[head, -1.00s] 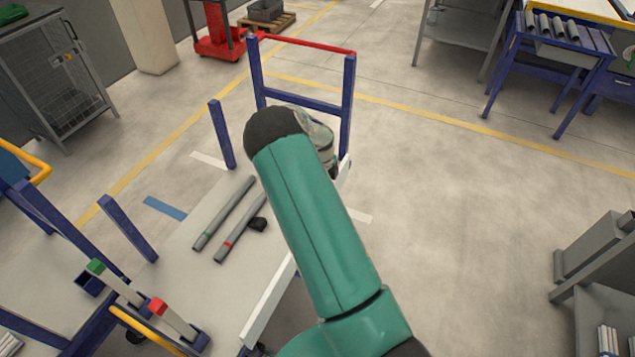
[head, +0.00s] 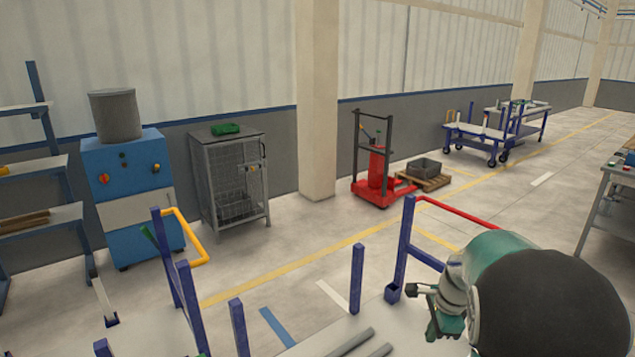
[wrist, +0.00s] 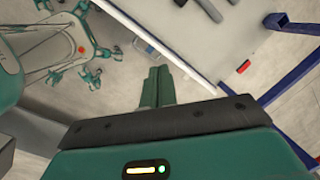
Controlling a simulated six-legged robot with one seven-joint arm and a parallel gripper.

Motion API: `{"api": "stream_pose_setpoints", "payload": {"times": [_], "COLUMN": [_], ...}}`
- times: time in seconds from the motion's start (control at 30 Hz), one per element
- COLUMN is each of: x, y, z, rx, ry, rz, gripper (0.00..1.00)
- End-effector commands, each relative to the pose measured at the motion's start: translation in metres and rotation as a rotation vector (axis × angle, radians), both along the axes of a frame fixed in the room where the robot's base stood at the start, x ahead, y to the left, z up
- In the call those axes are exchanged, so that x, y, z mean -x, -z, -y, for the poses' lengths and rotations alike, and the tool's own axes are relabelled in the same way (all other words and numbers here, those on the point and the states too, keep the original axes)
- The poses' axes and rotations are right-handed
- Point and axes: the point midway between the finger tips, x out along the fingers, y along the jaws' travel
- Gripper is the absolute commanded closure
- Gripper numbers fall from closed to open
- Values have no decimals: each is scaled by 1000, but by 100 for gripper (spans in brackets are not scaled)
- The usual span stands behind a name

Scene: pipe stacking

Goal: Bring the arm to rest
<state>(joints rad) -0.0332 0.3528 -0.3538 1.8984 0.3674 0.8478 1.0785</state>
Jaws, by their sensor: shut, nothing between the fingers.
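My arm is bent in front of the cart, its dark joint cap large at the lower right of the head view. My gripper (head: 432,312) hangs over the cart's right side in the head view, small and partly hidden by my arm. In the wrist view its two green fingers (wrist: 158,86) are together with nothing between them. Two grey pipes (head: 349,341) lie on the white cart top (head: 305,343), cut off by the frame's bottom edge. Pipe ends (wrist: 211,11) also show at the top of the wrist view, apart from the fingers.
Blue cart posts (head: 357,279) and a red-railed blue end frame (head: 404,243) stand near my arm. A yellow rail (head: 190,238) is at the left. A wire cage cabinet (head: 229,180) and a red lifter (head: 376,175) stand behind.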

Motion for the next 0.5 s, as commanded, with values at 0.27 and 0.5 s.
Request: {"api": "stream_pose_setpoints", "payload": {"times": [0.27, 0.5], "x": [58, 119], "y": [-82, -130], "z": [-45, -76], "rx": [54, 172], "ry": [-426, -800], "rz": [149, 266], "gripper": [100, 100]}}
